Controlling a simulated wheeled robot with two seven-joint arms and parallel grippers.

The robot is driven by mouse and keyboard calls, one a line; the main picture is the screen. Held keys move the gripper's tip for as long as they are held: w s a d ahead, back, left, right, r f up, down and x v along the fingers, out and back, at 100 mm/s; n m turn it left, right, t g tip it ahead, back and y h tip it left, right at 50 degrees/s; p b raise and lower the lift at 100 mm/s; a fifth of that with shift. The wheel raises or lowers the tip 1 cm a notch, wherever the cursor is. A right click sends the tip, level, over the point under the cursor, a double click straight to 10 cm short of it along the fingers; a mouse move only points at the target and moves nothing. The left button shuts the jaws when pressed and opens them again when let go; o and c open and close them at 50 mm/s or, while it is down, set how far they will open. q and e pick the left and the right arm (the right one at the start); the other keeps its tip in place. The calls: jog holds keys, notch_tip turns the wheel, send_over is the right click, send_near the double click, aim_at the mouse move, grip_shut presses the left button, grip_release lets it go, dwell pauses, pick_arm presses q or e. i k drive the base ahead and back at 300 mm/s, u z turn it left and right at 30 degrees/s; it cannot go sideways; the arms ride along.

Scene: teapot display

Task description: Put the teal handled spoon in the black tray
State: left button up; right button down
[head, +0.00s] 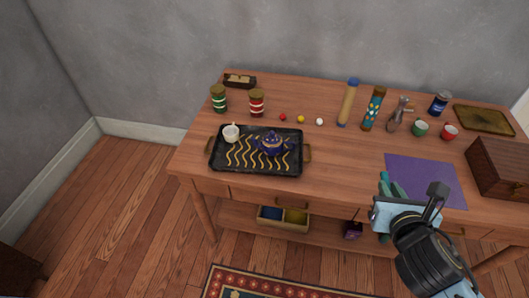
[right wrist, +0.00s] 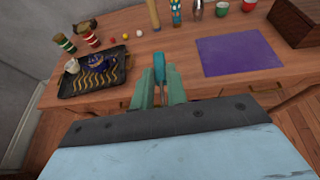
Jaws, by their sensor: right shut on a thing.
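The teal handled spoon (right wrist: 159,68) shows in the right wrist view as a teal piece between the fingers of my right gripper (right wrist: 159,90). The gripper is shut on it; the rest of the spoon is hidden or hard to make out. In the head view my right gripper (head: 390,188) is at the table's front edge, by the purple mat and well right of the tray. The black tray (head: 225,168), with wavy yellow lines and brass handles, lies on the left of the table. It holds a white cup (head: 231,133) and a dark blue teapot (head: 271,144). My left gripper is out of view.
The purple mat (head: 425,178) lies right of centre, with a wooden chest (head: 503,168) beyond it. Jars (head: 219,99), small balls (head: 301,119), a tall blue-capped cylinder (head: 348,103) and cups (head: 420,128) stand along the back. The tabletop (head: 342,158) between tray and mat is clear.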

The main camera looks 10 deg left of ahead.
aim_at(239, 163)
jog(key=u, duration=1.95)
jog(key=i, duration=3.3)
jog(key=z, duration=4.3)
jog(key=i, duration=0.55)
